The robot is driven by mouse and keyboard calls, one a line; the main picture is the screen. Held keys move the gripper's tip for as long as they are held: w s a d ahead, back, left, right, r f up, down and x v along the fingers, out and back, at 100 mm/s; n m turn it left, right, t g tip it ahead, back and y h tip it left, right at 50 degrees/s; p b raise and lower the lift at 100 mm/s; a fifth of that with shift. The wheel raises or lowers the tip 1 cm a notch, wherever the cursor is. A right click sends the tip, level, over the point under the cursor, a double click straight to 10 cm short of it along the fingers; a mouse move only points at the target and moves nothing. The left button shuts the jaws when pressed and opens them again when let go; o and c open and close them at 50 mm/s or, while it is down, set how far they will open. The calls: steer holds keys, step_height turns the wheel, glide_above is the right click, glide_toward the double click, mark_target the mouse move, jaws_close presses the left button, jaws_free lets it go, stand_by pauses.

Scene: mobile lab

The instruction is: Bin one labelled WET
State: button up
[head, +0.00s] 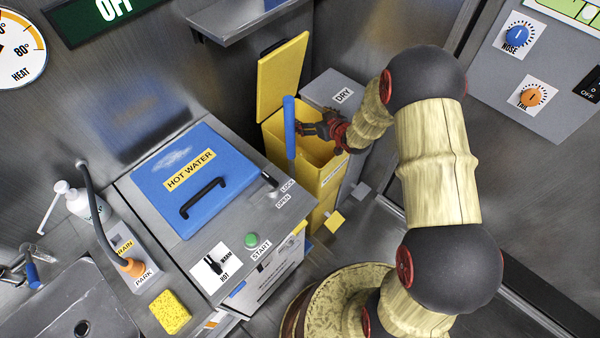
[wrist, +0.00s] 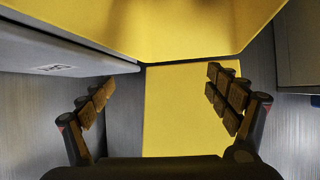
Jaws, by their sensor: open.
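A yellow bin (head: 316,178) stands behind the hot water unit with its yellow lid (head: 282,78) raised. A small label on its front is too small to read; I cannot make out the word WET anywhere. My gripper (head: 310,129) is at the mouth of this bin, partly in front of its opening. In the wrist view my gripper (wrist: 162,100) has its two fingers spread wide, with nothing held between them. Yellow bin surfaces (wrist: 185,120) fill the view behind and between the fingers.
A grey bin labelled DRY (head: 335,90) stands beside the yellow one, closed. A yellow sponge (head: 170,311) lies by the sink (head: 75,312).

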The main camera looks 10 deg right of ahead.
steer(key=shift+s, duration=0.15)
steer(key=v, duration=1.1)
steer(key=shift+s+r, duration=0.2)
steer(key=shift+s, duration=0.1)
steer(key=shift+d, duration=0.15)
